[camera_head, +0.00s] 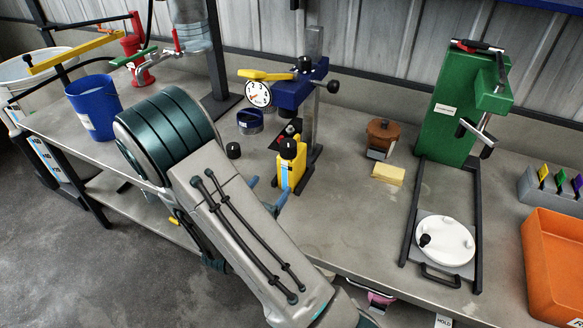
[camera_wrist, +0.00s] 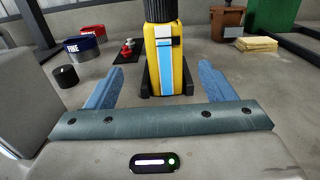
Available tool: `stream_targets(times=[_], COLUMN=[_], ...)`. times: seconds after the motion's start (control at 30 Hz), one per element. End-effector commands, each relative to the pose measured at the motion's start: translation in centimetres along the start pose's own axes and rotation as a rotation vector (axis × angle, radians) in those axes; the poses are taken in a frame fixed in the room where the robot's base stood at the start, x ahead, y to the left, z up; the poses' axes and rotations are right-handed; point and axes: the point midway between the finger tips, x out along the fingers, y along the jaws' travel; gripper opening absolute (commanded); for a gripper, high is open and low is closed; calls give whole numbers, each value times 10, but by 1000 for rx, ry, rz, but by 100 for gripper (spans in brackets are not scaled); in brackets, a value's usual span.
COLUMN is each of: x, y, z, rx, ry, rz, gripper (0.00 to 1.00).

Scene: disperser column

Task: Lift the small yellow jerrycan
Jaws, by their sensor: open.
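The small yellow jerrycan (camera_head: 291,166) with a black cap stands upright on the grey bench, in front of the disperser column (camera_head: 312,100). In the wrist view the jerrycan (camera_wrist: 168,62) is straight ahead, with a blue and white label facing me. My gripper (camera_wrist: 164,80) is open, its two blue fingers spread to the left and right of the jerrycan on the near side. The jerrycan looks clear of both fingers; how far it reaches between them is hard to tell. In the head view my arm hides most of the gripper (camera_head: 268,190).
A black knob-like cap (camera_head: 233,150) stands left of the jerrycan. A red button on a black base (camera_wrist: 127,50) and tins (camera_wrist: 84,45) sit behind it. A blue bucket (camera_head: 93,106) stands left.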

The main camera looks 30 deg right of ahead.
Motion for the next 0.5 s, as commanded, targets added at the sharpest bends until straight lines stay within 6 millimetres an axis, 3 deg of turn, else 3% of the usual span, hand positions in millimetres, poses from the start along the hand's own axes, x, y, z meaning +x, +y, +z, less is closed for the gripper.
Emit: stream_targets(times=[0.3, 0.5], x=[60, 79], y=[-1, -1], z=[2, 1], rx=[0, 0], ry=[-2, -1], rz=[-3, -1], gripper=[76, 76])
